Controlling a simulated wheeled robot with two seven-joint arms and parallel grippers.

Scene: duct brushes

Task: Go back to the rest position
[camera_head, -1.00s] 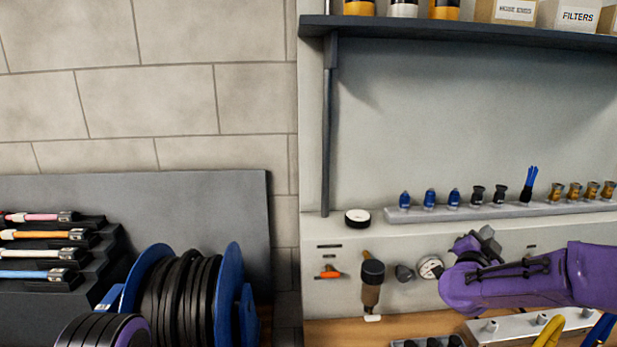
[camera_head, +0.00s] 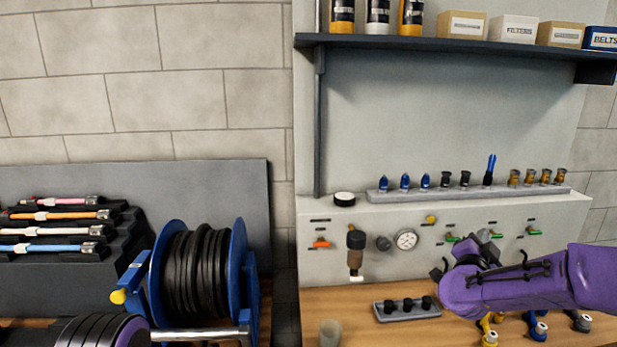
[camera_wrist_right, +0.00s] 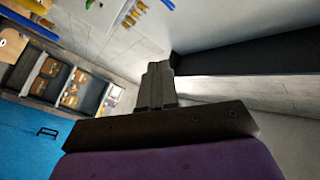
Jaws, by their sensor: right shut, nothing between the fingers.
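My right gripper (camera_head: 482,240) shows at the end of my purple arm, which comes in from the right in the head view. It is in front of the grey panel and above the wooden bench, and its fingertips are small and partly hidden there. In the right wrist view its dark fingers (camera_wrist_right: 157,85) are closed together with nothing between them. My left gripper is not in view.
A blue hose reel (camera_head: 240,270) stands at the left. A rail (camera_head: 375,196) holds several blue, black and brass fittings. A shelf (camera_head: 450,45) is above.

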